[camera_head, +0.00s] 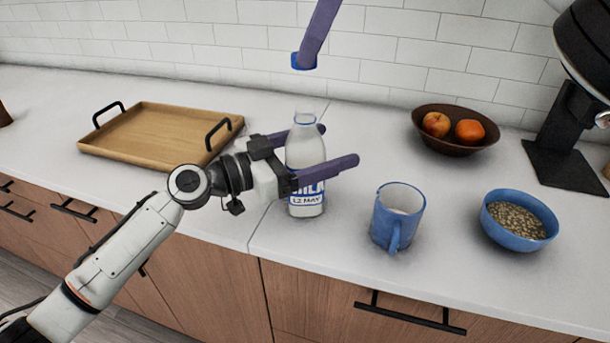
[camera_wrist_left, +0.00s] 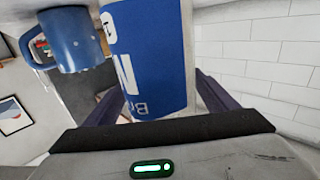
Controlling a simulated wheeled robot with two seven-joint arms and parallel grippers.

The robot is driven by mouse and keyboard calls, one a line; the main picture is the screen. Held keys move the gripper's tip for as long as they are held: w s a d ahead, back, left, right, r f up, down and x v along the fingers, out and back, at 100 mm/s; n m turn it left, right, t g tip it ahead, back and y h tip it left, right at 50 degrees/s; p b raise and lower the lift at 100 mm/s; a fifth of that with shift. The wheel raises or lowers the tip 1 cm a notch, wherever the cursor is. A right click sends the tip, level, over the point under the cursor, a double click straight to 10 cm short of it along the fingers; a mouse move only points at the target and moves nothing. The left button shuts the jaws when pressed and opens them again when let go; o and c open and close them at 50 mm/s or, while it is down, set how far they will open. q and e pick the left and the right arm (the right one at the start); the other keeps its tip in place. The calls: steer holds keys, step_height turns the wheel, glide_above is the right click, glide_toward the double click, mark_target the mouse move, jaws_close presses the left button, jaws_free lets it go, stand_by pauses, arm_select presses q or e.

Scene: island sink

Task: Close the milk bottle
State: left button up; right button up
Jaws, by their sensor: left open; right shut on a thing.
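The milk bottle (camera_head: 304,153) stands upright on the counter, its mouth open at the top. My left gripper (camera_head: 341,144) is open, with its purple fingers on either side of the bottle's body. In the left wrist view the bottle's blue and white label (camera_wrist_left: 148,55) fills the space between the fingers. A blue cap (camera_head: 303,62) is held above the bottle mouth, clear of it. My right gripper (camera_head: 307,55) is shut on the cap; only a purple finger shows, coming down from the top edge, and the rest is out of view.
A blue mug (camera_head: 400,215) and a blue bowl of grain (camera_head: 519,220) stand right of the bottle. A brown fruit bowl (camera_head: 455,145) is behind them. A wooden tray (camera_head: 155,135) lies at left. A dark appliance (camera_head: 565,130) stands far right. The counter's front edge is close.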

arm_select(q)
steer(key=c, duration=1.6)
arm_select(e)
glide_above(305, 108)
steer(key=d, duration=0.1)
steer(key=shift+s+d+f, duration=0.1)
steer(key=shift+f, duration=2.35)
steer(key=shift+f, duration=0.9)
steer(key=shift+f, duration=0.55)
arm_select(q)
jaws_close()
arm_select(e)
steer(key=shift+s+m+t, duration=0.15)
steer(key=shift+m+t, duration=0.45)
steer(key=shift+m, duration=1)
